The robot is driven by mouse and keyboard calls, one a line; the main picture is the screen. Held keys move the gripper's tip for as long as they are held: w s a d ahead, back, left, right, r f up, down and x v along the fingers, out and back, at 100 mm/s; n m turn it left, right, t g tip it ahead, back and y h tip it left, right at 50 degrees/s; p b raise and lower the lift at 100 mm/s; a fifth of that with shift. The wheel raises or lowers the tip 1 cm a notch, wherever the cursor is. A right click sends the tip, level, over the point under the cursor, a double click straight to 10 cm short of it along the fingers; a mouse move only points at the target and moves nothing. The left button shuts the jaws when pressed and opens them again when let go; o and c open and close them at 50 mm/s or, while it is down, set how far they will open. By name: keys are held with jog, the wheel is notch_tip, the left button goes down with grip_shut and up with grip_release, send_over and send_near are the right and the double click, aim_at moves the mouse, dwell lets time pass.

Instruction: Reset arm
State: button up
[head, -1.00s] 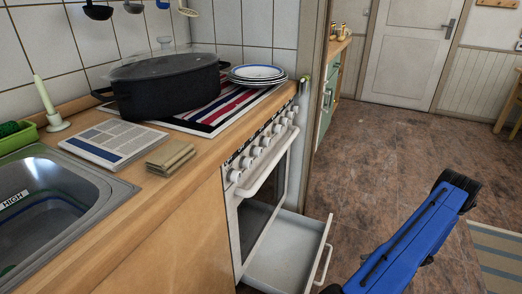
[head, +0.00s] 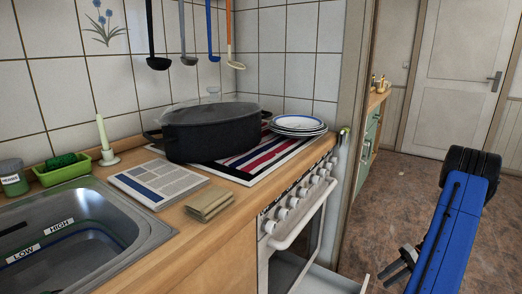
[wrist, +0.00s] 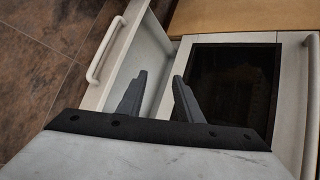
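My blue arm (head: 455,235) is at the right of the head view, over the floor beside the stove. My gripper (head: 392,268) shows as dark fingers low beside the arm, near the open drawer of the stove. In the wrist view my gripper (wrist: 159,76) has its two dark fingers apart, with nothing between them. Below them is the pulled-out white drawer (wrist: 148,62), which looks empty where it shows. The drawer's edge also shows at the bottom of the head view (head: 330,282).
The stove's oven door (head: 300,225) is shut. A black pot (head: 212,132) and stacked plates (head: 298,124) stand on the striped mat. A booklet (head: 158,182), folded cloth (head: 210,203) and sink (head: 85,240) are left. Brown floor (head: 410,190) is clear toward the door.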

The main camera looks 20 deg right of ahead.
jog(key=w+a+r+n+g+h, duration=0.1)
jog(key=w+a+r+h, duration=0.15)
jog(key=a+r, duration=0.9)
jog(key=w+a+r+n+g+h, duration=0.1)
jog(key=a+r+h, duration=0.3)
jog(key=a+r, duration=0.8)
jog(key=s+a+r+n+t+h, duration=0.1)
jog(key=s+a+r+t+h, duration=0.1)
jog(key=s+a+r, duration=0.3)
jog(key=s+a+r+n+t+h, duration=0.1)
jog(key=s+a+r+t+h, duration=0.2)
jog(key=s+a, duration=0.9)
notch_tip(320, 180, up, 4)
jog(key=shift+s+a+f+t, duration=0.3)
jog(key=shift+s+a, duration=0.1)
jog(key=shift+a, duration=0.35)
jog(key=shift+d, duration=0.1)
